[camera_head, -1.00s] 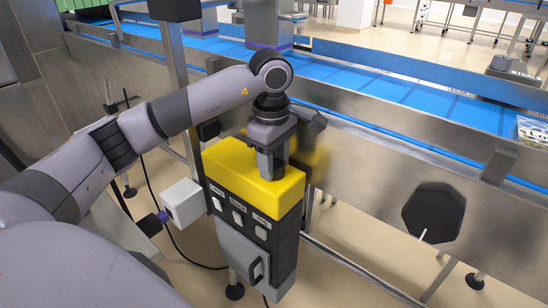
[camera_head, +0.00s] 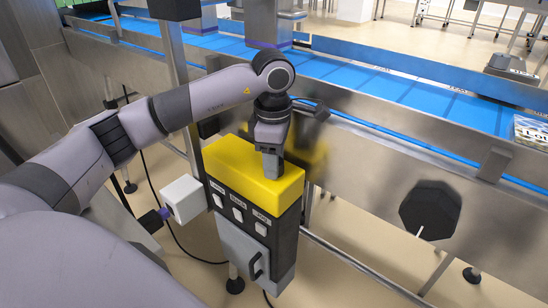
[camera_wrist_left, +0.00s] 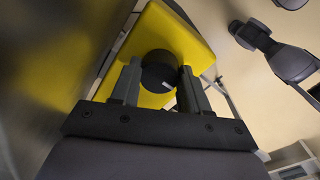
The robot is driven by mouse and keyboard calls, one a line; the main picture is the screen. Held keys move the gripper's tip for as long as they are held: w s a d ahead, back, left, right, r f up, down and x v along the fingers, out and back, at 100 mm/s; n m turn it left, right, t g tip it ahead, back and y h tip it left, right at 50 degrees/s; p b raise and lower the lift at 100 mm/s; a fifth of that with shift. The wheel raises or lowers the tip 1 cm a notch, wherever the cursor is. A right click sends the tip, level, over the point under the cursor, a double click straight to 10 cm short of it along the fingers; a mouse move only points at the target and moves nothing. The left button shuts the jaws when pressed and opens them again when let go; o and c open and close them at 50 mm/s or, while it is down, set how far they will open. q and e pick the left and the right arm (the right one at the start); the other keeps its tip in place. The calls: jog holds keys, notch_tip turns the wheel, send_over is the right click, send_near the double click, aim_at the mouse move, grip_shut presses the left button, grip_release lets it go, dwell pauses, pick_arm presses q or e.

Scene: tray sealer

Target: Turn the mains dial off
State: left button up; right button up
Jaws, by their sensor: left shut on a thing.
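The mains dial (camera_wrist_left: 158,69) is a round black knob with a small pale mark, standing on a yellow housing (camera_head: 235,170). It shows between the fingers in the left wrist view; in the head view the gripper hides it. My left gripper (camera_head: 269,172) points down onto the top of the yellow housing and is shut on the dial. In the left wrist view its two grey fingers (camera_wrist_left: 160,80) flank the dial, one on each side. My right gripper is in neither view.
Below the yellow top is a dark control box with several pale switches (camera_head: 238,215) and a grey door with a handle (camera_head: 256,268). A white box (camera_head: 186,199) sits to its left. The steel conveyor frame (camera_head: 370,170) with a blue belt (camera_head: 400,91) runs behind.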

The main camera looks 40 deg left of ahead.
pick_arm(q)
jog(key=o, duration=1.1)
jog(key=shift+c, duration=0.2)
jog(key=shift+s+d+r, duration=0.1)
jog(key=shift+s+r, duration=0.05)
jog(key=shift+r, duration=3.45)
jog(key=shift+d+f, duration=0.1)
